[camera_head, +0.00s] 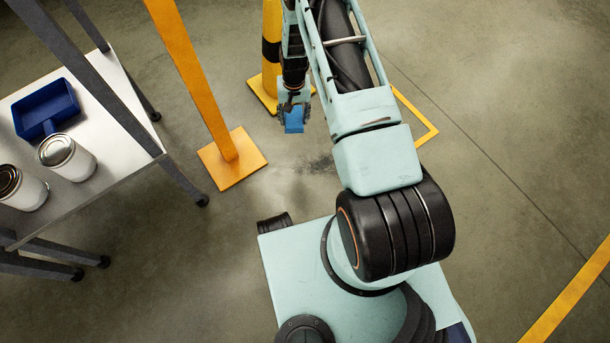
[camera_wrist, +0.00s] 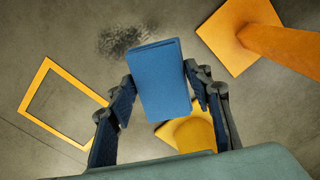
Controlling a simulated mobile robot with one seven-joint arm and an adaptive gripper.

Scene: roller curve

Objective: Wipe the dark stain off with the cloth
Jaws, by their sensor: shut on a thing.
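The dark stain (camera_head: 318,163) is a faint smudged patch on the grey concrete floor. It also shows as a darker speckled patch in the wrist view (camera_wrist: 122,38), just beyond the upper left corner of the cloth. My gripper (camera_head: 294,105) is shut on the blue cloth (camera_head: 294,121), a flat rectangular piece that fills the space between the fingers in the wrist view (camera_wrist: 160,85). The cloth appears above the floor, apart from the stain; its exact height is hard to tell. Part of the stain may be hidden by my arm in the head view.
An orange post on a square base (camera_head: 232,158) stands left of the stain. A yellow and black bollard (camera_head: 271,50) is behind my gripper. A yellow floor outline (camera_head: 425,122) lies right. A table (camera_head: 115,130) at left holds cans (camera_head: 68,157) and a blue dustpan (camera_head: 46,108).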

